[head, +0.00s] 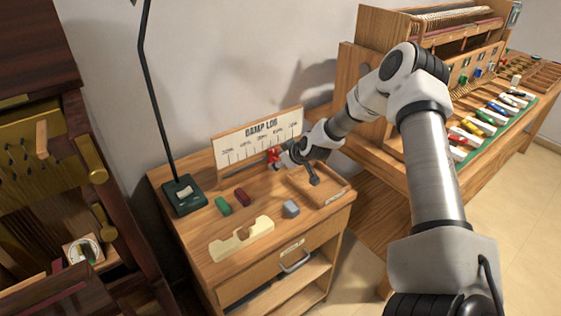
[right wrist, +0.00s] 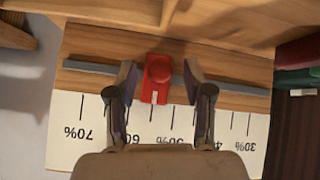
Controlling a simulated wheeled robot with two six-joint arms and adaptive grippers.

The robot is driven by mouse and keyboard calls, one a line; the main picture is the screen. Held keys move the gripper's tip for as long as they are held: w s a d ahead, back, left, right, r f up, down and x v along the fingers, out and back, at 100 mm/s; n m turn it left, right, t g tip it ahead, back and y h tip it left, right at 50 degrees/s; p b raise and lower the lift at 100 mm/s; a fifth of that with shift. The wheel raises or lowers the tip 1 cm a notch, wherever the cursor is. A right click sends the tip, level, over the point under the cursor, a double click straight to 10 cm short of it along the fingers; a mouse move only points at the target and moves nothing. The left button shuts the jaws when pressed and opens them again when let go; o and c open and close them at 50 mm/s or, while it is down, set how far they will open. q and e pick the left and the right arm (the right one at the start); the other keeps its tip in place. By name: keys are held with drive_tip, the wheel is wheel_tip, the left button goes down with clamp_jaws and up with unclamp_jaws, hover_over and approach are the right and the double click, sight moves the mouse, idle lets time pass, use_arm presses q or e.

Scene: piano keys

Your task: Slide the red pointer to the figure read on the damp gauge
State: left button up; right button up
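The red pointer (right wrist: 157,72) sits on a grey rail (right wrist: 225,84) along the percent scale of the DAMP LOG board (head: 259,136). My right gripper (right wrist: 160,82) is open around the pointer, one finger on each side, with small gaps showing. The head view also shows the pointer (head: 273,157) at my right gripper. A round white dial (head: 83,250), apparently the damp gauge, is at lower left; its reading is too small to tell. My left gripper is out of view.
On the cabinet top (head: 195,232) lie a green block (head: 222,206), a dark red block (head: 242,197), a grey block (head: 291,208) and a cream cut-out piece (head: 241,239). A lamp base (head: 184,196) stands at left. A bench with coloured tools (head: 480,125) is at right.

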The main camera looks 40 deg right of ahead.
drive_tip(key=d+v, duration=0.1)
drive_tip(key=v, duration=1)
drive_tip(key=shift+s+a+r, duration=0.3)
drive_tip(key=shift+a+r, duration=0.05)
drive_tip(key=shift+a, duration=0.15)
idle(0.3)
